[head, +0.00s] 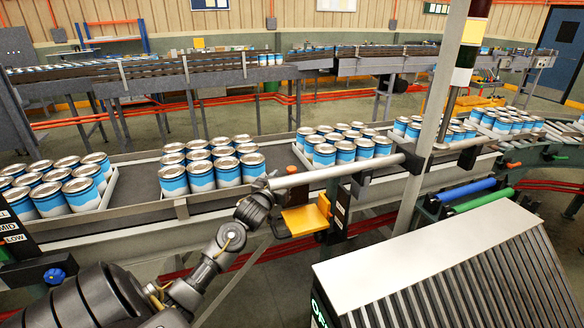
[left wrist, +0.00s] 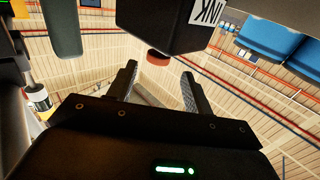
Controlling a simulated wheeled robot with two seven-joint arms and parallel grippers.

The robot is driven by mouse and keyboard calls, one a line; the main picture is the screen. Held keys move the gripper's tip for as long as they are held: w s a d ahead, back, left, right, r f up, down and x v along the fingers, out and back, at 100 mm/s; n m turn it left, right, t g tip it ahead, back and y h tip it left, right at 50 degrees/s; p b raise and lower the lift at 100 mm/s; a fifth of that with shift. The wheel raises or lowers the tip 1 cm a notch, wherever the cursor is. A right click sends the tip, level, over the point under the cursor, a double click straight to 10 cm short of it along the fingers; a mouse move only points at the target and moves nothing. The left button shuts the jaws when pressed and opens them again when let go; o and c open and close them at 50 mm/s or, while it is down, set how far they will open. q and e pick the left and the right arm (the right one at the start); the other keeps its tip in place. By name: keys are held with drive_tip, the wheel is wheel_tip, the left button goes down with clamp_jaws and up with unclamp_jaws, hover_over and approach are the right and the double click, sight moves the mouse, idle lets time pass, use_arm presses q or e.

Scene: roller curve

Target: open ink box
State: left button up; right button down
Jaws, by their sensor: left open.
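In the left wrist view, a black box with a white INK label (left wrist: 165,22) fills the top middle. A small round red-brown piece (left wrist: 157,57) sticks out under its lower edge. My left gripper (left wrist: 160,88) is open, its two fingers apart below the box with nothing between them. In the head view, my left gripper (head: 263,192) is at the conveyor's front rail, left of a yellow bracket-like part (head: 303,219). A dark housing with a white label (head: 340,215) is just right of that part; its lettering is hard to read. My right gripper is not in view.
Blue-and-white cans in white trays (head: 210,167) stand on the conveyor behind my gripper. A grey post (head: 428,125) rises right of the housing. A ribbed metal cabinet (head: 430,265) takes up the front right. A long rail (head: 335,172) runs above the yellow part.

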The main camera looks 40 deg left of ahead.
sight(289, 171)
use_arm(q)
drive_tip(key=p+x, duration=0.1)
drive_tip(key=x, duration=0.4)
drive_tip(key=shift+d, duration=0.1)
drive_tip(key=shift+w, duration=0.75)
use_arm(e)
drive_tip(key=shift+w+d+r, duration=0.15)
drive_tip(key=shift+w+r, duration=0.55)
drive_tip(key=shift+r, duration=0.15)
use_arm(q)
clamp_jaws()
